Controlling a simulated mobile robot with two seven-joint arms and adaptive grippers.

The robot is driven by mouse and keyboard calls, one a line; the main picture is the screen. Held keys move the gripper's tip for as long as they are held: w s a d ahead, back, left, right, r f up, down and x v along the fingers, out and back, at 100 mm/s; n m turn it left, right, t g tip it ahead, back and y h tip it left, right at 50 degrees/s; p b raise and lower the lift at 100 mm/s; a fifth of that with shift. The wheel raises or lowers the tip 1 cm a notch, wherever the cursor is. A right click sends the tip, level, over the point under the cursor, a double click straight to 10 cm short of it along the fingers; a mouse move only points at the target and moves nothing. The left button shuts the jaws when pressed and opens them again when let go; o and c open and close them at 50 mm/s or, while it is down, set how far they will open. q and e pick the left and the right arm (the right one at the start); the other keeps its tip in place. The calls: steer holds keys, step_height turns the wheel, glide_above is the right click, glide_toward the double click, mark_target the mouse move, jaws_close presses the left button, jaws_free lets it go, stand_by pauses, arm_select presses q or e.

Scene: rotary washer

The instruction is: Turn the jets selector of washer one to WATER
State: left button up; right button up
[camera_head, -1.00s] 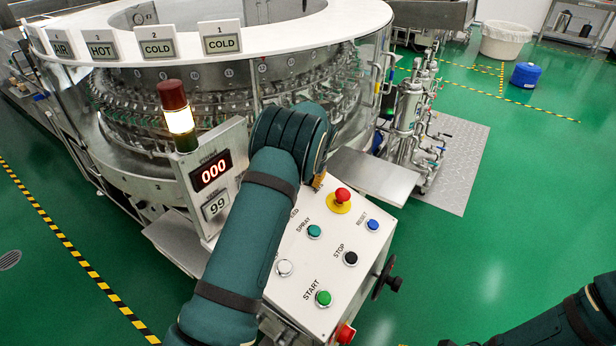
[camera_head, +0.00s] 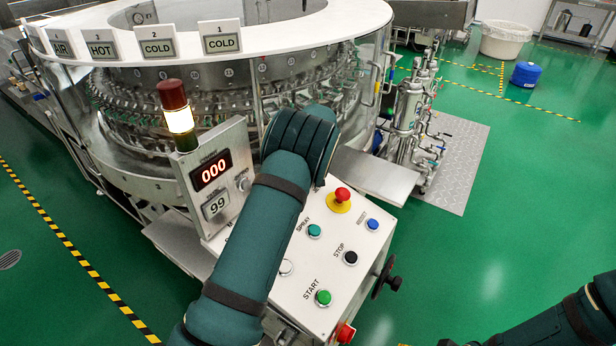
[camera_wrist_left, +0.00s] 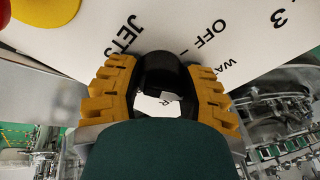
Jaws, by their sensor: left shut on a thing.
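The washer's white control panel (camera_head: 320,265) is at the middle of the head view, with SPRAY, STOP, START and reset buttons. My left arm crosses it and hides the jets selector and my left gripper there. In the left wrist view, the yellow fingers of my left gripper (camera_wrist_left: 160,95) are closed around a black selector knob (camera_wrist_left: 165,66) beside the label JETS. The labels OFF and the start of WA… show nearby, seen rotated. I cannot tell which position the knob points to. My right arm shows only at the lower right; its gripper is out of view.
A red emergency button (camera_head: 342,195) on a yellow base stands at the panel's far edge. The round washer (camera_head: 225,50) is behind, with a lamp post (camera_head: 174,108) and a display box (camera_head: 214,175) to the left.

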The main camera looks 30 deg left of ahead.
arm_select(q)
steer(key=o, duration=1.2)
steer(key=v, duration=1.2)
steer(key=shift+s+d, duration=0.1)
